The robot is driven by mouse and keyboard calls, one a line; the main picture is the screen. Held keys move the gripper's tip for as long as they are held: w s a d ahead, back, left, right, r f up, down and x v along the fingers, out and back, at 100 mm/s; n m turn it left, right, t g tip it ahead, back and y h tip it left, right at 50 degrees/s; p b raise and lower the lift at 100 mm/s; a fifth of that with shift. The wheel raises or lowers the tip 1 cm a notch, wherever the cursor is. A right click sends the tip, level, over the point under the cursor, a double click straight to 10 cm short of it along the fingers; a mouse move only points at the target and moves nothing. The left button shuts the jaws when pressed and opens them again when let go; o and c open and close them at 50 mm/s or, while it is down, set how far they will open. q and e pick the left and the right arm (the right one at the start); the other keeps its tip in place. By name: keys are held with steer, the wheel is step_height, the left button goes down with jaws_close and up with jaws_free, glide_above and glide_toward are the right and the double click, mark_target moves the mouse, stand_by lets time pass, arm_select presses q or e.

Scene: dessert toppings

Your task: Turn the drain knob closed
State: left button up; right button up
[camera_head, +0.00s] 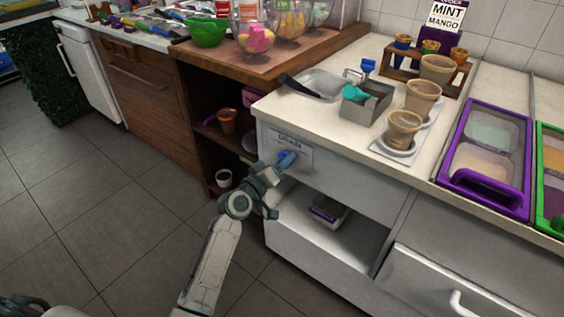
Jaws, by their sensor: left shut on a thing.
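The blue drain knob (286,159) sits on a labelled plate (293,150) on the front of the white counter, at mid-picture. My left gripper (277,167) is shut on the knob, with its arm coming up from below. The fingers partly hide the knob, so its exact angle is hard to tell. My right gripper is not in view.
A purple-framed bin (484,203) lies further right. An open shelf (300,225) is below the knob. The tiled floor (110,210) at left is clear.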

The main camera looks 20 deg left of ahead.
arm_select(q)
steer(key=o, duration=0.9)
steer(key=shift+o, duration=0.2)
steer(key=v, duration=1)
steer(key=shift+s, duration=0.4)
steer(key=shift+a, duration=0.15)
